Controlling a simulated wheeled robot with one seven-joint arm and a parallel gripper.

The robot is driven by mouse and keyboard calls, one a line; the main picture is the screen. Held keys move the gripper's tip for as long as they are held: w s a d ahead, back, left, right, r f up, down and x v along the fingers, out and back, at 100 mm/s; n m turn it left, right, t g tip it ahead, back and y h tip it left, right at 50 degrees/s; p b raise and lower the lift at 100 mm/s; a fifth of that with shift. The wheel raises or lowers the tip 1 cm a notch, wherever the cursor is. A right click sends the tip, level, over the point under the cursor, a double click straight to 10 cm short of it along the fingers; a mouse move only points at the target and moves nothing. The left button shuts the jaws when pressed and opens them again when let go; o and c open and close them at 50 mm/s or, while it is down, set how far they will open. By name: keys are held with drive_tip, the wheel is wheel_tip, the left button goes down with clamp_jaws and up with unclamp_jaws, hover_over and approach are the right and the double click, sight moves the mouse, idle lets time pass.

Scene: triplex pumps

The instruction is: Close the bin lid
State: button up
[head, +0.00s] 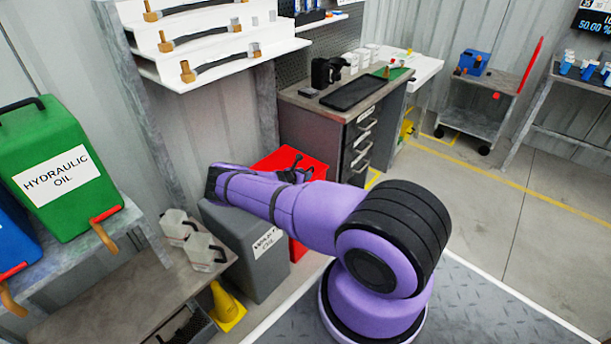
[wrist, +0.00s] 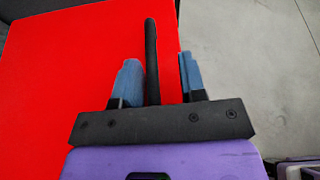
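The red bin (head: 297,250) stands behind my arm in the head view, beside a grey bin. Its red top (head: 280,158) shows above my arm, partly hidden, so I cannot tell how far the lid is open. In the wrist view a flat red surface (wrist: 70,60), apparently the lid, fills the left and middle. A black bar (wrist: 151,50), apparently its handle, stands between the two blue fingers of my gripper (wrist: 158,82). The fingers are apart, with a clear gap on the bar's right side. Whether the left finger touches the bar is unclear.
The grey oil bin (head: 245,250) stands left of the red bin. A drawer cabinet (head: 325,140) is close behind. Open floor (head: 480,220) lies to the right.

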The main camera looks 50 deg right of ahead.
drive_tip(key=v, duration=1)
drive_tip(key=shift+s, duration=0.15)
drive_tip(key=shift+r, duration=0.15)
drive_tip(key=s+a+r+m+y, duration=0.25)
drive_tip(key=a+r+m, duration=0.3)
drive_tip(key=r, duration=0.95)
drive_tip(key=s+a+r+m+y, duration=0.2)
drive_tip(key=a+r+m+y, duration=0.3)
drive_tip(key=r, duration=1)
drive_tip(key=s+a+r+m+y, duration=0.2)
drive_tip(key=a+r+m, duration=0.4)
drive_tip(key=r, duration=0.9)
drive_tip(key=s+a+r+m+t+y, duration=0.1)
drive_tip(key=s+a+r, duration=0.4)
drive_tip(key=s+r, duration=0.2)
drive_tip(key=s+a+r+m+t+y, duration=0.1)
drive_tip(key=s+a+r+y, duration=0.1)
drive_tip(key=s+a+r, duration=0.5)
drive_tip(key=s+a+r+t, duration=0.1)
drive_tip(key=s+a+r, duration=0.1)
drive_tip(key=s, duration=0.7)
drive_tip(key=s+a+r+m+t+y, duration=0.1)
drive_tip(key=s+a+r, duration=0.2)
drive_tip(key=s, duration=0.6)
drive_tip(key=shift+a+t, duration=0.4)
drive_tip(key=shift+a, duration=0.05)
